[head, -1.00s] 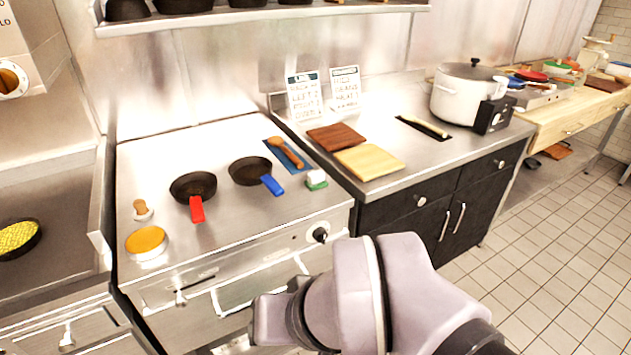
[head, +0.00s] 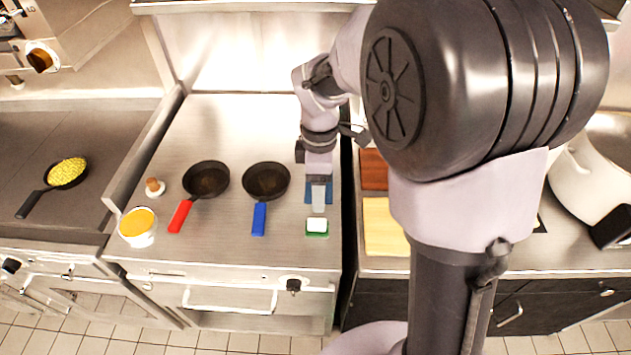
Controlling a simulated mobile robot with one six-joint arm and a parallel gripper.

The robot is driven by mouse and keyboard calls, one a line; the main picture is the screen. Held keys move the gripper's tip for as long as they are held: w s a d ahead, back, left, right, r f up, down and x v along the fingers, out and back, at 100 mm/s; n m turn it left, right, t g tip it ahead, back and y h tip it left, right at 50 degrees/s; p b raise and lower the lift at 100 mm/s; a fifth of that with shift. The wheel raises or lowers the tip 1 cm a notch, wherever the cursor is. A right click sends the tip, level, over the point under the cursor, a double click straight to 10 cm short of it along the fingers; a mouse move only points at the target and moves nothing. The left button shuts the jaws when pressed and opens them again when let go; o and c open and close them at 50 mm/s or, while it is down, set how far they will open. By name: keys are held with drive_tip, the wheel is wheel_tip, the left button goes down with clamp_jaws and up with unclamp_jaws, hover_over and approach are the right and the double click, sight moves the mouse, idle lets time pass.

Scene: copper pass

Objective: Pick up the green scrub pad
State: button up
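The green scrub pad (head: 317,234) is a small block with a white top and a green lower edge. It lies on the steel counter near its front right, to the right of the blue-handled pan. My gripper (head: 318,207) points down just behind the pad, over the blue mat (head: 308,196). A small gap shows between the fingertips and the pad in the picture. The fingers overlap from this angle, so their opening is hidden. The wooden spoon on the mat is hidden behind my gripper.
A blue-handled pan (head: 266,182) and a red-handled pan (head: 206,180) lie left of the pad. An orange-topped round container (head: 138,227) stands at the front left.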

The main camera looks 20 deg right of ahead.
sight(317, 221)
drive_tip(key=f+b, duration=0.1)
drive_tip(key=f, duration=0.2)
drive_tip(key=f+b, duration=0.1)
drive_tip(key=f, duration=0.3)
drive_tip(key=f+b, duration=0.1)
drive_tip(key=f, duration=0.2)
drive_tip(key=shift+a+f+b, duration=0.15)
drive_tip(key=shift+a+b, duration=0.1)
drive_tip(key=shift+b, duration=0.05)
drive_tip(key=f+b, duration=0.2)
drive_tip(key=f, duration=0.1)
drive_tip(key=f+b, duration=0.1)
drive_tip(key=f, duration=0.1)
drive_tip(key=shift+w+d+f, duration=0.1)
drive_tip(key=shift+w+f, duration=0.05)
drive_tip(key=shift+w, duration=0.1)
drive_tip(key=shift+r, duration=0.2)
drive_tip(key=c, duration=1.5)
drive_tip(key=shift+o, duration=0.2)
drive_tip(key=shift+r+p, duration=0.25)
drive_tip(key=shift+p, duration=0.1)
wheel_tip(317, 221, up, 4)
drive_tip(key=shift+f+p, duration=0.25)
drive_tip(key=shift+p, duration=0.8)
drive_tip(key=s+a+p, duration=0.2)
drive_tip(key=s+a, duration=0.8)
drive_tip(key=s, duration=0.2)
drive_tip(key=shift+s+r, duration=0.25)
drive_tip(key=shift+r, duration=0.2)
